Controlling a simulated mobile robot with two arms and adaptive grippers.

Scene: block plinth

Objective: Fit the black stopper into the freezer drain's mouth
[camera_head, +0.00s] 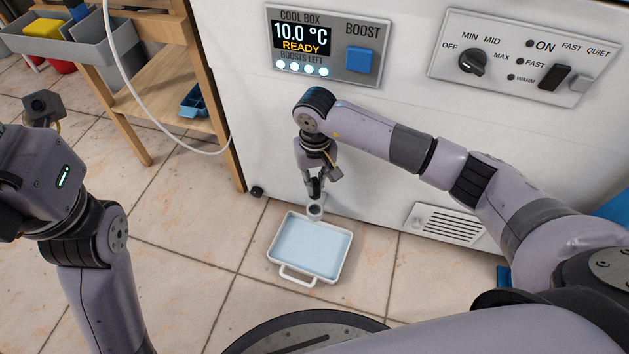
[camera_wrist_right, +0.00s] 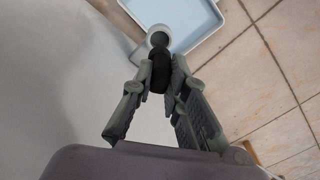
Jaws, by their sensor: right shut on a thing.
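My right gripper (camera_head: 315,186) is shut on the black stopper (camera_wrist_right: 161,74), at the freezer's lower front. The stopper is small and dark between the fingertips (camera_wrist_right: 160,88) in the right wrist view. The freezer drain (camera_head: 315,210) is a short pale spout with a round grey mouth, just below the gripper in the head view. In the right wrist view the drain's mouth (camera_wrist_right: 159,39) shows just beyond the stopper, whose edge overlaps its rim. I cannot tell whether they touch; the mouth's interior looks clear of the stopper.
A white tray (camera_head: 283,269) with a pale blue inside lies on the tiles beneath the drain. The white freezer front (camera_head: 235,80) carries a display (camera_head: 301,37) reading 10.0 °C READY, a knob and switches. A wooden shelf (camera_head: 213,90) and a white cable stand at left.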

